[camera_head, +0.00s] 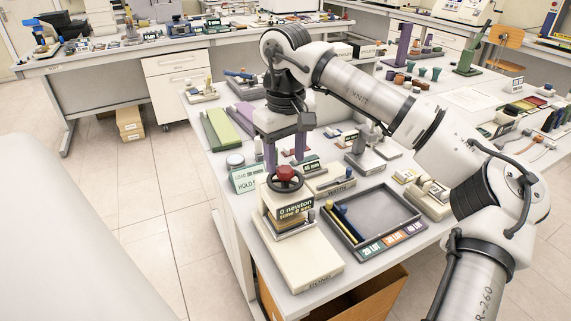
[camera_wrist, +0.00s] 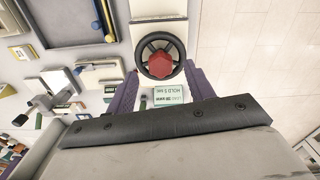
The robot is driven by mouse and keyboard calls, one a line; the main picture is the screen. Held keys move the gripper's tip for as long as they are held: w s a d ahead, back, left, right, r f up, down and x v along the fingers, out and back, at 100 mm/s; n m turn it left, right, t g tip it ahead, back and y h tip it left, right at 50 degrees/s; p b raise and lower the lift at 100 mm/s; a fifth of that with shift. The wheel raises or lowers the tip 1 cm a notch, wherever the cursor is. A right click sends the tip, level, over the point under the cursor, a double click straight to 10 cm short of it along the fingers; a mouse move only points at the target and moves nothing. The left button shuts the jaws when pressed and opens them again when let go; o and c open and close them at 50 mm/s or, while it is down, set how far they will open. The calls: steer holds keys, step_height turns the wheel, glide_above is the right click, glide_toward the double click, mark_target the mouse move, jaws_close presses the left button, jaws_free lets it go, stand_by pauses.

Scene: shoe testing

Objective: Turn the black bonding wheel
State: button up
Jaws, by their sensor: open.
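The black bonding wheel (camera_head: 285,186) with a red hub (camera_head: 285,174) sits on top of the cream bonding press (camera_head: 303,262) near the table's front left corner. My gripper (camera_head: 270,158) is above and behind the wheel, pointing down with purple fingers. In the wrist view the wheel (camera_wrist: 148,50) and its red hub (camera_wrist: 159,65) lie just beyond the fingertips, between their lines. My gripper (camera_wrist: 160,82) is open and empty there. Whether a fingertip touches the rim cannot be told.
A grey tray (camera_head: 398,237) with colored labels lies right of the press. A green hold sign (camera_head: 245,178) stands just left of the wheel. Blocks and small fixtures crowd the table behind. Open floor lies left of the table.

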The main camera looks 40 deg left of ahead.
mark_target(285, 169)
step_height(285, 169, up, 11)
steer(key=shift+r+b, duration=0.2)
steer(key=shift+b, duration=0.15)
stand_by(0.5)
